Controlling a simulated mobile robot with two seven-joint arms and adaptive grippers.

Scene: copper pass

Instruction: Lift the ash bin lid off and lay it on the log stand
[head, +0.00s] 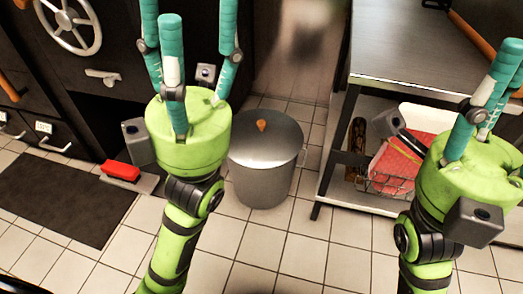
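The ash bin (262,185) is a grey metal bin standing upright on the tiled floor, between my two arms. Its round grey lid (285,138) sits on top, with an orange-brown knob (261,126) at the middle. My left gripper (188,35) is left of the bin in the picture, with its teal fingers spread and nothing between them. Its palm overlaps the lid's left edge in view. My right gripper (490,90) is at the right edge, fingers apart and seemingly empty. Some fingertips are cut off. I cannot tell for sure which thing is the log stand.
A steel-topped table (405,50) stands at the right, with a low shelf holding a wire basket (390,183) and a red item (398,155). A black oven front with a handwheel (70,25) is at left. A dark mat (60,195) and a red-topped object (121,171) lie low there.

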